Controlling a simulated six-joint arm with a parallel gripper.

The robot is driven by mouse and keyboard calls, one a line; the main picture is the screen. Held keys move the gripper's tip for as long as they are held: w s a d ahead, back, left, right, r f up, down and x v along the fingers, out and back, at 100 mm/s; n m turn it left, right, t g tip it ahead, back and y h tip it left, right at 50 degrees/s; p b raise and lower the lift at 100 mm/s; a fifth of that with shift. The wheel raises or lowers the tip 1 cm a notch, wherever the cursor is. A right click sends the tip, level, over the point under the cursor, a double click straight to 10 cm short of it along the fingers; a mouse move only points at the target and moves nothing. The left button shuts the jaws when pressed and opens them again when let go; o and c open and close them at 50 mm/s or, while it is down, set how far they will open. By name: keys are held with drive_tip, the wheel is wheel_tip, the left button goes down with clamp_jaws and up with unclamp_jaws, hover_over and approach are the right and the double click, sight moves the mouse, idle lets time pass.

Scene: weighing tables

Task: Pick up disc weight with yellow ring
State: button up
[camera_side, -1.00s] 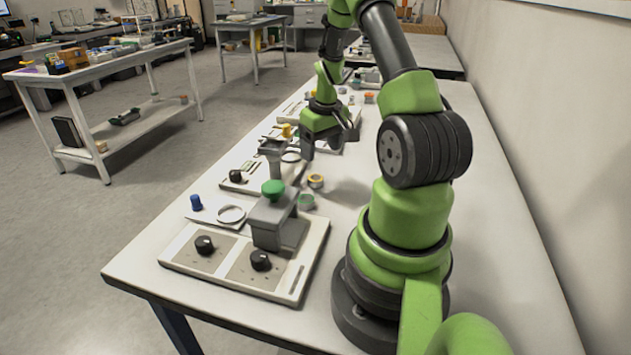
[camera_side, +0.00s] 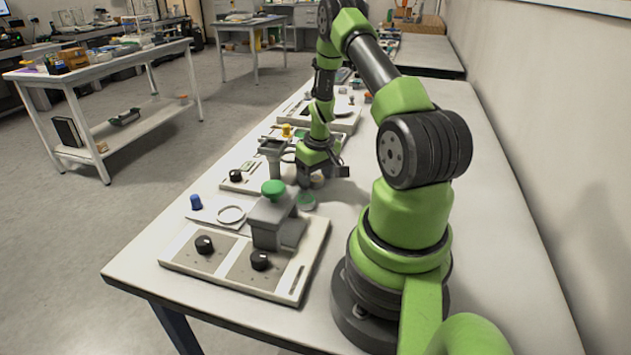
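My gripper (camera_side: 310,180) points down at the table, beside the weighing station with the green button. Its fingers are small and dark here, and I cannot tell whether they are open or shut. The disc weight with yellow ring (camera_side: 318,182) is almost wholly hidden at the fingertips; only a small tan part of it shows. I cannot tell whether the fingers touch it or stand around it.
A green-ringed disc (camera_side: 307,201) lies just in front of my gripper. The table on the right is clear.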

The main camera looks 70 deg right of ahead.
drive_tip(key=c, duration=0.9)
drive_tip(key=shift+r, duration=0.1)
